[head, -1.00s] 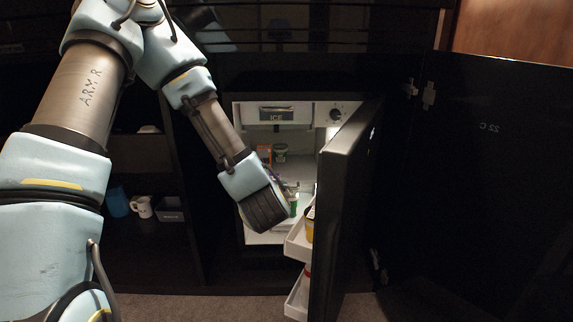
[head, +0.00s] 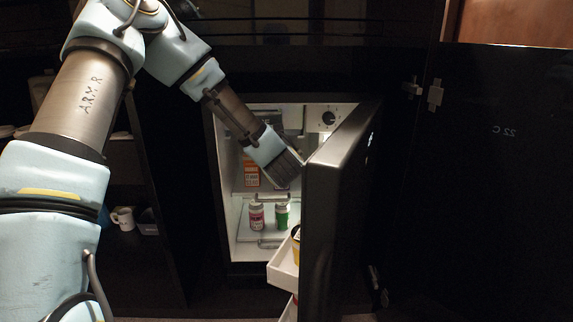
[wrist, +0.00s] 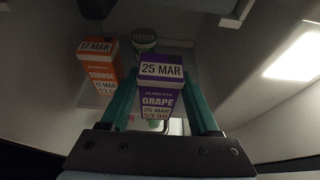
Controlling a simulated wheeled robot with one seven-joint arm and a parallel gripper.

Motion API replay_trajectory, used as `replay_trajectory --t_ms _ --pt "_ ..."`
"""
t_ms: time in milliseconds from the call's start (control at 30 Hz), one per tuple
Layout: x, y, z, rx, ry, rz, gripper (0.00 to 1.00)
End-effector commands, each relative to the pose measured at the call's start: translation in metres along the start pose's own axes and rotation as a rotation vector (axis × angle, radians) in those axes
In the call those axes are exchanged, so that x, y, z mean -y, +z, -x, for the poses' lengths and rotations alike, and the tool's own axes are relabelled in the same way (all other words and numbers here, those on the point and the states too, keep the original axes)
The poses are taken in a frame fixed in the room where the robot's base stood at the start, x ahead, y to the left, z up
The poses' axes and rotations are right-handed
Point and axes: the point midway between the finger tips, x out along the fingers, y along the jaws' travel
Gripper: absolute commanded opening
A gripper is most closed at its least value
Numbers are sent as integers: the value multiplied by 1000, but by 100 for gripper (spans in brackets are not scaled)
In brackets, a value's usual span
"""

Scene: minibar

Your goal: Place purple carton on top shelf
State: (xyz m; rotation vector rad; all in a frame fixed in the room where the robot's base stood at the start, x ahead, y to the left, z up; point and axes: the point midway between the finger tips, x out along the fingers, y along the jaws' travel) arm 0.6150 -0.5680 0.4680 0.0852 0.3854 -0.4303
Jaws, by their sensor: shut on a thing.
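The purple carton (wrist: 158,98), labelled GRAPE and 25 MAR, is between the teal fingers of my gripper (wrist: 160,82) in the wrist view. My gripper is shut on it. In the head view my gripper's dark wrist end (head: 283,168) is inside the open fridge (head: 224,187), in its upper part. It hides the fingers and the purple carton there. The upper shelf (head: 240,190) holds an orange carton (head: 251,174), left of my gripper. The orange carton also shows at the left in the wrist view (wrist: 97,66).
A red-labelled bottle (head: 256,216) and a green bottle (head: 281,214) stand on the lower shelf. A green-lidded jar (wrist: 144,38) is behind the purple carton. The open fridge door (head: 338,210), with its white bin (head: 283,270), stands close at the right.

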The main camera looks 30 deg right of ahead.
Motion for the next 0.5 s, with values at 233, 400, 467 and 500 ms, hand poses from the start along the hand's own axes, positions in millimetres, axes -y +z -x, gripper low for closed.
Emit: replay_trajectory --t_ms 233,400,467,500 --pt "8 9 -23 1 1 0 0" --pt "16 16 -45 2 0 2 0" --pt "19 20 -53 2 0 1 0" --pt "18 12 -56 -1 0 0 0"
